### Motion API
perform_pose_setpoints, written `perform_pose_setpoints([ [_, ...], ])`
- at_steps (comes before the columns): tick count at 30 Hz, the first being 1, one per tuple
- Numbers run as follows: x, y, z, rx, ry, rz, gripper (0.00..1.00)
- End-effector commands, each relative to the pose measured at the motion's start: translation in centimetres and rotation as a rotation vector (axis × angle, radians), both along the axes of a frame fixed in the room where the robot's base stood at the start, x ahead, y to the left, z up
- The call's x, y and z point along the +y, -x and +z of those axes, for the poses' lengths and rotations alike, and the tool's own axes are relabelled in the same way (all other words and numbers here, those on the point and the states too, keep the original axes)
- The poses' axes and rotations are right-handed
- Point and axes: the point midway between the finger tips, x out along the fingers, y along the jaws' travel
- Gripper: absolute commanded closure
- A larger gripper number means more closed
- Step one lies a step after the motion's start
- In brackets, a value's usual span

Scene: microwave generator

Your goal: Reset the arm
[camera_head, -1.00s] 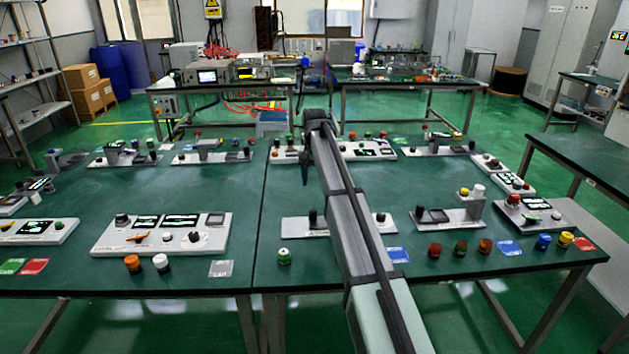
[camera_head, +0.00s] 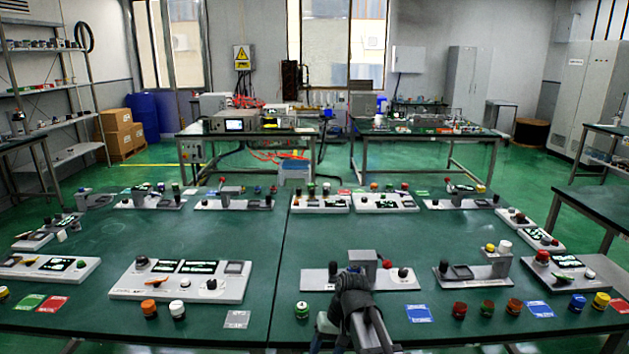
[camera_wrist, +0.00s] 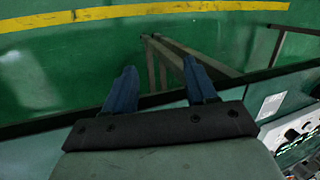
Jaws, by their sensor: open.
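My gripper (camera_wrist: 158,80) shows in the wrist view with its two blue fingers spread apart and nothing between them. Below it are the green floor and a table edge with grey legs. In the head view my arm is drawn back to the bottom centre, at the front edge of the green table (camera_head: 262,300). There it partly covers a white panel with a grey block (camera_head: 318,279). The gripper's fingers cannot be made out clearly in the head view.
A large white control panel (camera_head: 125,284) lies left of my arm. A green-capped knob (camera_head: 302,310) stands close on the left. A blue card (camera_head: 419,314) and several coloured knobs lie to the right. More panels line the table's far side.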

Motion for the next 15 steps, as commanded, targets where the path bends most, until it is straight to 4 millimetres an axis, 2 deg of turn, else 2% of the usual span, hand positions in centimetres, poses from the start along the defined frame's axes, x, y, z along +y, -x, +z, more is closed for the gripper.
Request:
perform_pose_setpoints([
  [8,-1.6,1.9,-5.7,0.051,0.035,-0.024,0.43],
  [15,-3.5,4.4,-11.9,0.108,0.081,-0.048,0.43],
])
